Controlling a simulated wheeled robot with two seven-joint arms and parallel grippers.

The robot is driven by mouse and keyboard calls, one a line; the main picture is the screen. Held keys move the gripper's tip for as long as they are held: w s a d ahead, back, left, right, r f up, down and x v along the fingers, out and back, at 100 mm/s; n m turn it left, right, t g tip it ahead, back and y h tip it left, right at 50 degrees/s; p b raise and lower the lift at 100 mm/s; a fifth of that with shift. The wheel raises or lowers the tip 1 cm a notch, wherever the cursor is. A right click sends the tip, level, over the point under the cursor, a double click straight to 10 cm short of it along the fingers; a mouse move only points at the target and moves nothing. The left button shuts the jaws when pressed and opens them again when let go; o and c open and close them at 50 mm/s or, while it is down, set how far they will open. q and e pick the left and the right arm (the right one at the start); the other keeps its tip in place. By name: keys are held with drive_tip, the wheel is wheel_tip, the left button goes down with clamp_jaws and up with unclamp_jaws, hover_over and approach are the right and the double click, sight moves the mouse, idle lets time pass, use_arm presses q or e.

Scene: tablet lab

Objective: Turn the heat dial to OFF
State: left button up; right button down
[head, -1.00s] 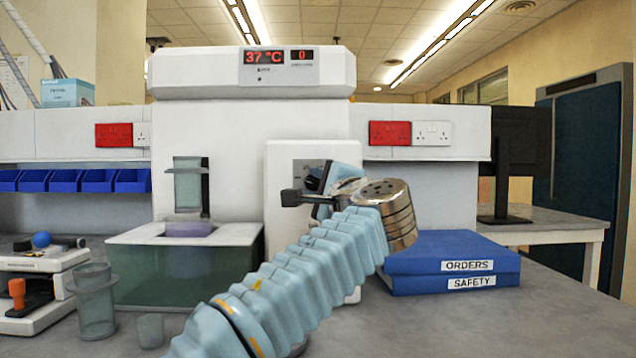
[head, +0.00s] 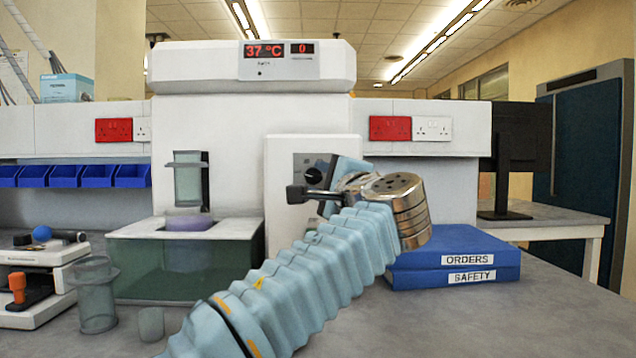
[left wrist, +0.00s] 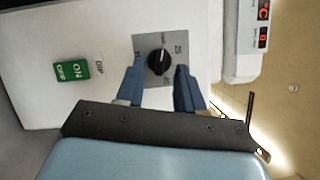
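The heat dial is a black round knob (left wrist: 158,62) with a white pointer line, on a grey plate (left wrist: 178,42) with numbers around it. In the head view the dial (head: 314,175) shows on the front of the white machine, partly hidden by my gripper. My left gripper (left wrist: 158,88) has its two blue fingers spread apart, one on either side of the dial in the left wrist view. It looks open, and I see no clear contact with the knob. In the head view the left gripper (head: 325,188) is beside the dial. My right gripper is not in view.
A green ON/OFF switch (left wrist: 70,71) sits on the same panel. A red display (head: 265,50) reads 37 °C. A glass bath (head: 185,270) stands left of the panel. Blue binders (head: 425,262) lie right of my arm. A clear beaker (head: 95,300) stands at left.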

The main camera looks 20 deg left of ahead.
use_arm(q)
drive_tip(key=b+v, duration=0.1)
drive_tip(key=v, duration=1)
drive_tip(key=shift+s, duration=0.25)
drive_tip(key=shift+d, duration=0.1)
